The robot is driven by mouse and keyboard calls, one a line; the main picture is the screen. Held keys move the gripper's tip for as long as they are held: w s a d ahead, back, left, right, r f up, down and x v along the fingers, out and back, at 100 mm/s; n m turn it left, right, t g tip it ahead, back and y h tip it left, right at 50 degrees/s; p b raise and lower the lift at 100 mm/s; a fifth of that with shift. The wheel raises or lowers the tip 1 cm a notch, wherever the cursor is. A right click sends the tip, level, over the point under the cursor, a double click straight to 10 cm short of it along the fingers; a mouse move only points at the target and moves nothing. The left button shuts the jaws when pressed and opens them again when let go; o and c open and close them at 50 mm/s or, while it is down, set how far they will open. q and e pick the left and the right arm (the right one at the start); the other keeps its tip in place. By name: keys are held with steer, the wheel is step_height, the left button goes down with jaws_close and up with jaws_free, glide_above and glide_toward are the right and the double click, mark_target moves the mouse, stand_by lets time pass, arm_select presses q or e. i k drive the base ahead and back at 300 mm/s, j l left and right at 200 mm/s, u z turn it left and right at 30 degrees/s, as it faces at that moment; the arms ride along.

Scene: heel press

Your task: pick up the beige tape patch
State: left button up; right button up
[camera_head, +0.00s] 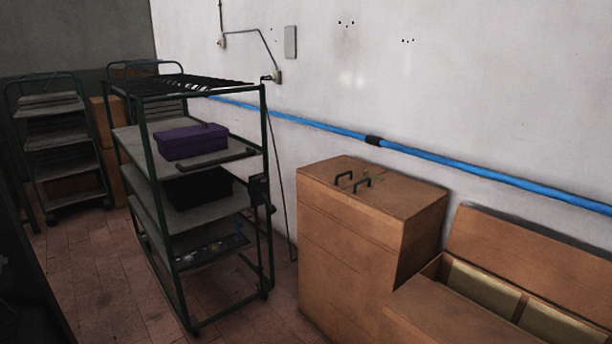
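I cannot make out a beige tape patch anywhere in this head view. An open brown box (420,306) at the lower right has pale yellowish-beige panels (480,288) inside, but I cannot tell what they are. Neither my left nor my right gripper is in view.
A green-framed shelf cart (151,154) holds a purple box (194,141) and a black box (199,187). A closed brown box (345,255) carries two dark handle-shaped pieces (353,180). Another rack (62,141) stands far left. Tiled floor (95,265) is clear left of the cart.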

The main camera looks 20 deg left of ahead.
mark_target(374, 178)
steer(key=u, duration=0.15)
steer(key=z, duration=0.9)
steer(key=i+j+z, duration=0.2)
steer(key=j+z, duration=0.2)
steer(key=j, duration=0.15)
steer(key=i+j+z, duration=0.1)
steer(key=j+z, duration=0.3)
steer(key=j, duration=0.2)
steer(key=j+z, duration=0.4)
steer(key=j, duration=0.2)
